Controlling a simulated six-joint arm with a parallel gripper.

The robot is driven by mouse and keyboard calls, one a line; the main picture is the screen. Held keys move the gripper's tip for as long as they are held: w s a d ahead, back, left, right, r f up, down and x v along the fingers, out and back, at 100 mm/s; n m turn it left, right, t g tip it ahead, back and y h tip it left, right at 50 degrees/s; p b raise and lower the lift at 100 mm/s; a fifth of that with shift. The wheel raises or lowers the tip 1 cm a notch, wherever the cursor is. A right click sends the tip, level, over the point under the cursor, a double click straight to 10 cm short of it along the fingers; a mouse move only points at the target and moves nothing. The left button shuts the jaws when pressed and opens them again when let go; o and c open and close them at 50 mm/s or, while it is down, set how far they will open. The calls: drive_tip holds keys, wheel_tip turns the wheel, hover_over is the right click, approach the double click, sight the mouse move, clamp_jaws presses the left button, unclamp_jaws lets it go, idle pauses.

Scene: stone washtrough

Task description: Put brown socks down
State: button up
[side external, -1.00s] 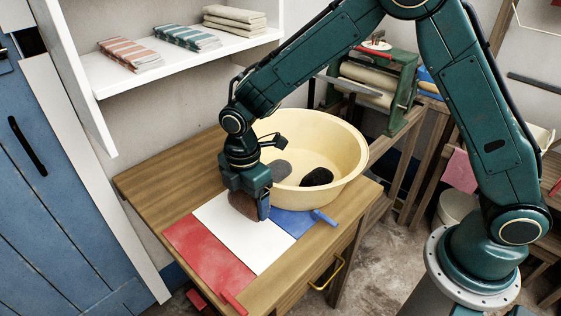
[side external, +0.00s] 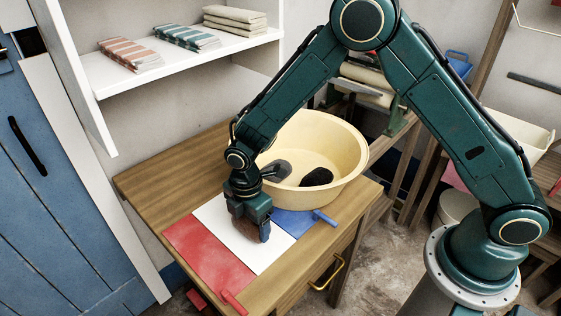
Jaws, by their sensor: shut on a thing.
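My gripper (side external: 250,228) is shut on the brown socks (side external: 246,230), low over the white panel (side external: 219,217) in the middle of the table. The socks are mostly hidden behind the fingers, and I cannot tell whether they touch the panel. A red panel (side external: 206,257) lies to the left of the white one and a blue panel (side external: 296,222) to the right. The cream basin (side external: 345,185) stands behind, with a black bundle (side external: 317,177) and a grey bundle (side external: 283,168) in it.
The wooden table (side external: 165,181) has bare wood at its back left. A white shelf (side external: 180,65) with folded cloths hangs above on the left. The basin's rim is close to the right of my gripper. A roller wringer (side external: 368,85) stands behind the basin.

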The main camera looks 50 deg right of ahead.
drive_tip(key=shift+f, duration=0.2)
drive_tip(key=o, duration=1)
drive_tip(key=shift+r, duration=0.1)
wheel_tip(320, 180, up, 12)
drive_tip(key=shift+r, duration=0.1)
idle(0.7)
